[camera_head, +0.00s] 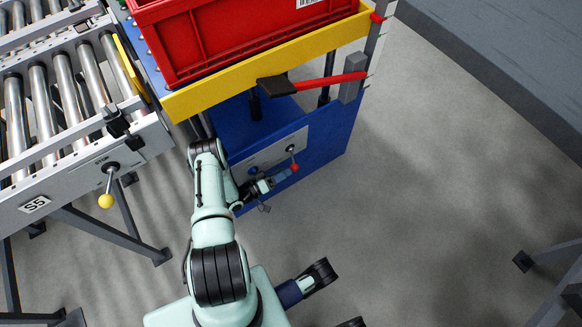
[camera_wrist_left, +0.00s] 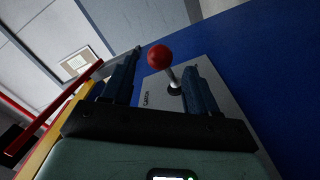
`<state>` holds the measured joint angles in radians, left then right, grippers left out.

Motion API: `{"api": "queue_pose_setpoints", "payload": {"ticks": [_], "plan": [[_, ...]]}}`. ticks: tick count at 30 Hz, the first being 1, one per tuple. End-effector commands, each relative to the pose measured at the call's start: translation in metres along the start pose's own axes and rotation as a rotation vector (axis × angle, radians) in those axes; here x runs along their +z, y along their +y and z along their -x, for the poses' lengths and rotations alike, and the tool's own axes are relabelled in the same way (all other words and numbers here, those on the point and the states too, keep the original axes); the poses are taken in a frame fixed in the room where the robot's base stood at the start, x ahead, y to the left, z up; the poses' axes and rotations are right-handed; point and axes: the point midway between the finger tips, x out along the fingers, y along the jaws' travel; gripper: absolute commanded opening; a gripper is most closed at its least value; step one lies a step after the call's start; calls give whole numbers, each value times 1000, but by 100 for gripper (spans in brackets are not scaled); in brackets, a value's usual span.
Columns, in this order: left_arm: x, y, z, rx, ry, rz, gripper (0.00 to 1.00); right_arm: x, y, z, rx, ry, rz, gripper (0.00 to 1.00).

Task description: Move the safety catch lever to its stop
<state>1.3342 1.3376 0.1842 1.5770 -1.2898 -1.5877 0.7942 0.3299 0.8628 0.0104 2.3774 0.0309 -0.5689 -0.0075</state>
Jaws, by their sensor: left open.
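A small lever with a red ball knob (camera_head: 294,168) stands on a grey plate (camera_head: 262,158) on the blue side of the lift. Its red ball (camera_wrist_left: 159,57) and pale metal stem (camera_wrist_left: 174,78) show in the left wrist view. My left gripper (camera_head: 275,182) is just left of and below the knob. In the left wrist view, my left gripper (camera_wrist_left: 160,68) is open, and the knob appears between its two dark blue fingers. Contact with the lever cannot be told.
A red crate (camera_head: 240,45) sits on the lift above a yellow beam (camera_head: 215,92). A red bar with a black pad (camera_head: 276,87) juts out below it. The roller conveyor (camera_head: 60,170) at left has a yellow-knobbed lever (camera_head: 106,201).

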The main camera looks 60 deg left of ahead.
Motion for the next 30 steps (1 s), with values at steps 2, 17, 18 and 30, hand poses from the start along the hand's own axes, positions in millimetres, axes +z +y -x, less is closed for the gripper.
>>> {"api": "queue_pose_setpoints", "payload": {"ticks": [2,17,18,30], "plan": [[-1,0,20,-4,1,1,58,-6,-6,6,-10,19,6,60],[0,0,82,-1,1,-1,58,-21,-18,16,-32,69,17,60],[0,0,82,0,1,-1,58,-21,-18,16,-32,69,18,60],[0,0,82,0,1,-1,58,-21,-18,16,-32,68,17,60]]}}
